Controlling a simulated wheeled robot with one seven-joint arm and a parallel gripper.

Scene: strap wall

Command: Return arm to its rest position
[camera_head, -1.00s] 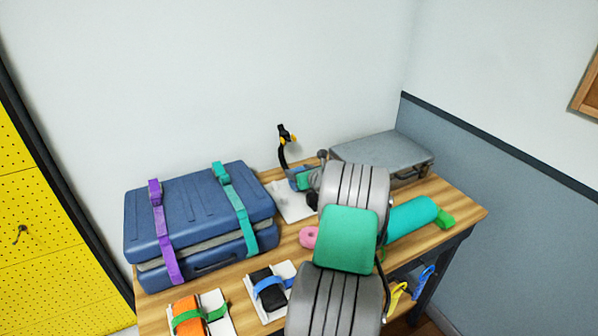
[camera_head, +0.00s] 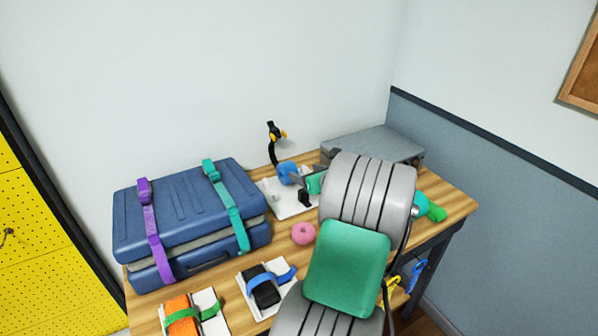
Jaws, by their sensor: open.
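My arm (camera_head: 347,250), grey with green parts, rises across the right half of the table and hides part of it. My gripper (camera_head: 299,188) shows partly behind the arm, above or beside a white board (camera_head: 282,208) at the back of the table. Its dark parts lie close to a round blue thing (camera_head: 288,172). The jaws look open, and I see nothing held. Whether the gripper touches the board or the blue thing, I cannot tell.
A blue suitcase (camera_head: 185,205) with purple and teal straps stands at the left. Two strapped pieces, orange (camera_head: 178,312) and black (camera_head: 264,289), lie in front. A pink ring (camera_head: 303,233) is beside my arm. A grey case (camera_head: 372,146) is at the back right.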

